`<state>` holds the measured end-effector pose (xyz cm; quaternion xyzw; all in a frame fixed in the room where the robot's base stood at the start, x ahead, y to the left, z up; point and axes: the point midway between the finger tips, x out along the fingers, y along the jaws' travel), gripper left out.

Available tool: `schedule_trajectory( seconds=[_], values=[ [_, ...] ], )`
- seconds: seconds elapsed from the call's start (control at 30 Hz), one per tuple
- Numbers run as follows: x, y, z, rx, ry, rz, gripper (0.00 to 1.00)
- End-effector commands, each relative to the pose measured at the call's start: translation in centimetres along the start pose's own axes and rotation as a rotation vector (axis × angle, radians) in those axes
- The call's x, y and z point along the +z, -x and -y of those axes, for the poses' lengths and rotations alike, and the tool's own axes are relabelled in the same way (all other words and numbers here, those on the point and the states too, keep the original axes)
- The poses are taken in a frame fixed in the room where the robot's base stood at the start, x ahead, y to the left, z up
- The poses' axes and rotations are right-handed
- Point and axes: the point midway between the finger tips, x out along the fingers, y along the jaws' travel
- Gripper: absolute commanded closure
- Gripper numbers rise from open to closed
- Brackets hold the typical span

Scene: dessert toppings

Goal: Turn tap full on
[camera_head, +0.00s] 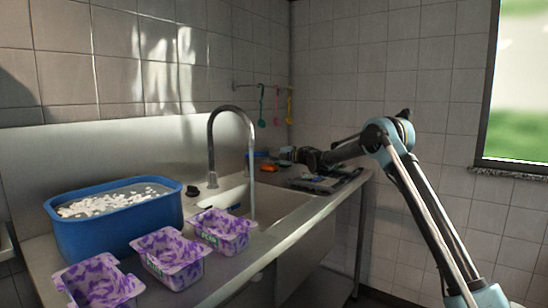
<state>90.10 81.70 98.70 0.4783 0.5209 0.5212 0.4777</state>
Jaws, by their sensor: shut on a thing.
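The tall curved metal tap (211,140) stands at the back of the sink (275,203). A thin line runs down from its spout into the sink; I cannot tell if it is pipe or water. A small black knob (192,190) sits by the tap's base, to the left. My gripper (296,155) is at the far right end of the counter, to the right of the tap and apart from it. It is small and dark in this view. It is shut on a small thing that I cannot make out.
A blue tub (120,228) with white bits in liquid stands on the left. Several purple-and-white containers (172,262) line the counter's front edge. A dark rack or tray (325,180) and an orange item (269,168) lie at the right end. Colored utensils (276,105) hang on the wall.

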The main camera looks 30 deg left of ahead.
Motion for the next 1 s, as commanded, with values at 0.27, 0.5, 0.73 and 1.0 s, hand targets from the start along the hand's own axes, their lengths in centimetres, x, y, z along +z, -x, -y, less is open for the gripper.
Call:
schedule_trajectory(
  seconds=[0.27,0.5,0.73,1.0],
  values=[
    [-0.5,-0.7,0.1,-0.002,0.002,-0.013,1.0],
    [-0.5,-0.8,0.1,-0.002,0.001,-0.012,0.7],
    [-0.4,-0.6,0.0,-0.001,0.001,-0.01,0.63],
    [-0.3,0.3,0.0,0.0,0.0,-0.009,0.63]
  ],
)
